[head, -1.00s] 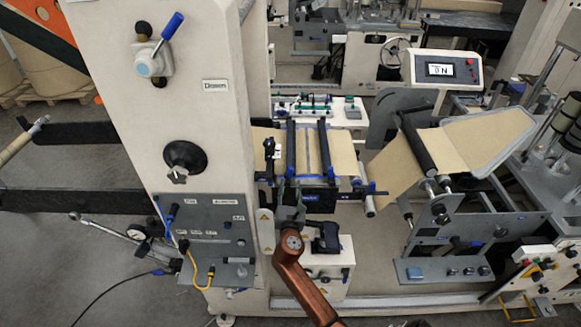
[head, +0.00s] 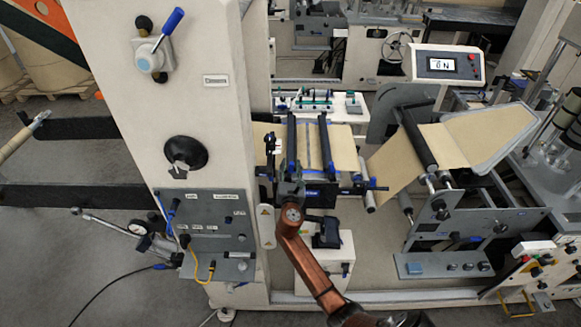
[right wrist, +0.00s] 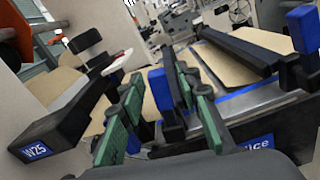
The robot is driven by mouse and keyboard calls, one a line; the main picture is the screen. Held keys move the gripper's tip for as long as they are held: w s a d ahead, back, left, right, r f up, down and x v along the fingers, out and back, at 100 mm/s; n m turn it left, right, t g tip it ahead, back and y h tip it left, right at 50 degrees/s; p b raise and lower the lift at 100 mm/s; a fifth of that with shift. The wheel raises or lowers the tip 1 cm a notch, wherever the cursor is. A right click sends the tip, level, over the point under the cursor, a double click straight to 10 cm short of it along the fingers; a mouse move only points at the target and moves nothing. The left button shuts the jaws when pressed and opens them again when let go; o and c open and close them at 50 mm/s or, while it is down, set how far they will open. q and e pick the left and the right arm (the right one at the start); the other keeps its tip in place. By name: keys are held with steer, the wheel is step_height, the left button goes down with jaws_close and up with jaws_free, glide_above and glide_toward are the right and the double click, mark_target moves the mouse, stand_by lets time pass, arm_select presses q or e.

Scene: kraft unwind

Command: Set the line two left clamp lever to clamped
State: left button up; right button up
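My right gripper (head: 289,183) is at the near left edge of the splice table (head: 345,150), by the near end of the left black clamp bar (head: 292,140). In the right wrist view its green-padded fingers (right wrist: 158,92) are apart. A blue lever (right wrist: 160,90) shows in the gap between them; I cannot tell whether they touch it. A second blue lever (right wrist: 303,29) stands to the right, at the end of a black bar (right wrist: 240,52). The right clamp bar (head: 325,140) is parallel to the left one. I see no line number on the levers. My left gripper is out of view.
A black bracket labelled W25 (right wrist: 38,150) is left of the fingers. The tall cream machine column (head: 205,125) stands close to the left of my right arm. A black device (head: 325,232) sits on a white cabinet (head: 333,263) below the table.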

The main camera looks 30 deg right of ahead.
jaws_close()
stand_by(0.4)
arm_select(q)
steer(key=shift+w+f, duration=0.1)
